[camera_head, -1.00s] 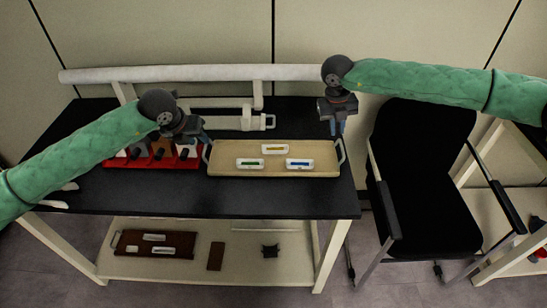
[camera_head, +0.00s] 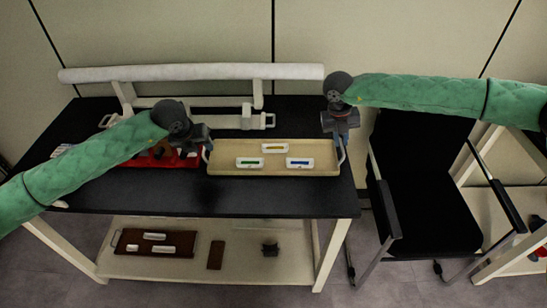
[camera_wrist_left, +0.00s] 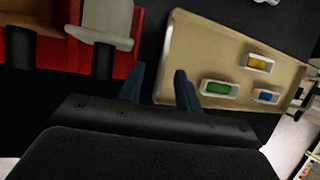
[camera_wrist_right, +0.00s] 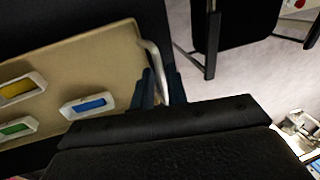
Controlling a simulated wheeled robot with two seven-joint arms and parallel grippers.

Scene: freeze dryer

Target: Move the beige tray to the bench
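The beige tray (camera_head: 222,168) lies flat on the black tabletop and carries three white-framed pieces, yellow (camera_head: 274,148), green (camera_head: 249,162) and blue (camera_head: 299,162). My left gripper (camera_head: 207,147) is at the tray's left end. In the left wrist view its fingers (camera_wrist_left: 160,88) are apart, beside the left end of the tray (camera_wrist_left: 180,40); I cannot tell whether the left handle is between them. My right gripper (camera_head: 338,146) is at the right end. In the right wrist view its fingers (camera_wrist_right: 162,88) are apart, with the handle (camera_wrist_right: 154,58) between them.
A red rack (camera_head: 185,160) stands just left of the tray. A white pipe frame (camera_head: 200,73) runs along the back. A black chair (camera_head: 425,190) stands right of the table. A brown tray (camera_head: 125,242) is on the lower shelf. The tabletop's front strip is clear.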

